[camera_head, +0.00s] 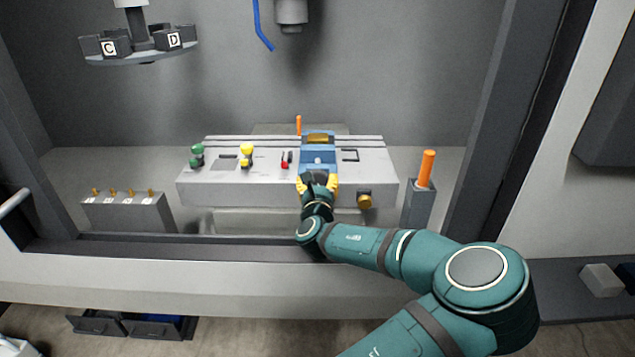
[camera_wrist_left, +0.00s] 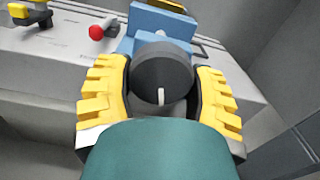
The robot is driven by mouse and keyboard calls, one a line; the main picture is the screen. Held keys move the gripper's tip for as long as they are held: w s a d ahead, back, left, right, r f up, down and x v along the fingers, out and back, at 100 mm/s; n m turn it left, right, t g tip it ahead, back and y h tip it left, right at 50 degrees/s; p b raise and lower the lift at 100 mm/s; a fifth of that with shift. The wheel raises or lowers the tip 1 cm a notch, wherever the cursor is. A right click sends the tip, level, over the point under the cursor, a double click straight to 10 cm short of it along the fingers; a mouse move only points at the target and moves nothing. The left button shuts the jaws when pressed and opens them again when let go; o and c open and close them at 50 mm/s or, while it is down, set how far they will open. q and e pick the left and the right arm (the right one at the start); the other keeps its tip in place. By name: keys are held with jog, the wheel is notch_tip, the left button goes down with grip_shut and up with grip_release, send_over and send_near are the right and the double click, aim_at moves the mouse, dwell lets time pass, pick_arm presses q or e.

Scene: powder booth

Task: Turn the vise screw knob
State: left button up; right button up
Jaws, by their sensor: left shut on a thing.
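The blue vise (camera_head: 318,158) is mounted on the grey machine table (camera_head: 240,186), and a brass-coloured piece sits at its top. The vise screw knob (camera_wrist_left: 163,78) is a dark round disc with a white mark at its lower edge, at the front of the vise. My left gripper (camera_head: 318,186) has its yellow fingers on both sides of the knob and is shut on it. In the head view the gripper largely hides the knob. In the left wrist view the blue vise (camera_wrist_left: 160,22) rises behind the knob. My right gripper is not in view.
A red-tipped lever (camera_head: 285,163) is left of the vise; yellow (camera_head: 246,155) and green (camera_head: 197,155) controls stand farther left. A brass knob (camera_head: 364,201) is on the table front, right of the gripper. An orange handle (camera_head: 427,168) stands on a grey post. A spindle (camera_head: 291,12) hangs above.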

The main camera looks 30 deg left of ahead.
pick_arm(q)
jog(key=shift+d+f+n+p, duration=0.1)
jog(key=shift+n+p, duration=0.25)
jog(key=shift+n, duration=2.85)
jog(key=o, duration=1.2)
jog(key=v, duration=1.2)
